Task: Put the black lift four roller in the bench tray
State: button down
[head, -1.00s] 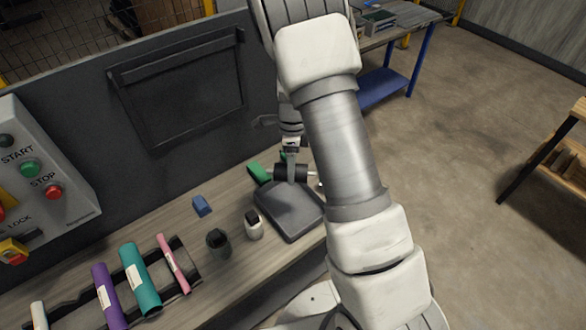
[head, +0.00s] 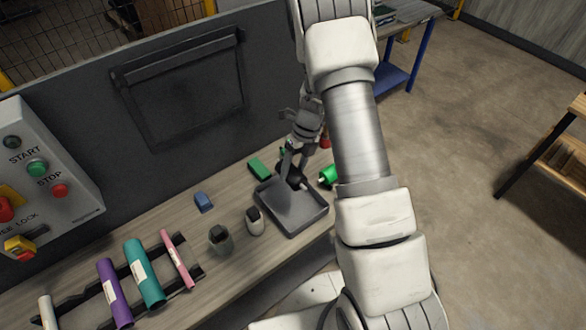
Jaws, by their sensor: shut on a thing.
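My gripper (head: 291,172) points down over the back part of the dark grey bench tray (head: 297,217). It is shut on the black lift four roller (head: 295,181), whose light shaft end shows at the lower right. The roller is tilted in the picture and partly hidden by my fingers. It is within the tray's outline, near the back rim; I cannot tell whether it touches the tray floor. The rest of the tray looks empty.
A green block (head: 259,168) and a green roller (head: 328,176) flank the tray. A rack holds purple (head: 113,292), teal (head: 144,273) and pink (head: 177,259) rollers.

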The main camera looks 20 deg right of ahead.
jog(key=shift+f+b, duration=3.3)
jog(key=shift+f, duration=1.65)
jog(key=shift+c, duration=0.2)
grip_release()
jog(key=v, duration=1.7)
jog(key=shift+r, duration=0.25)
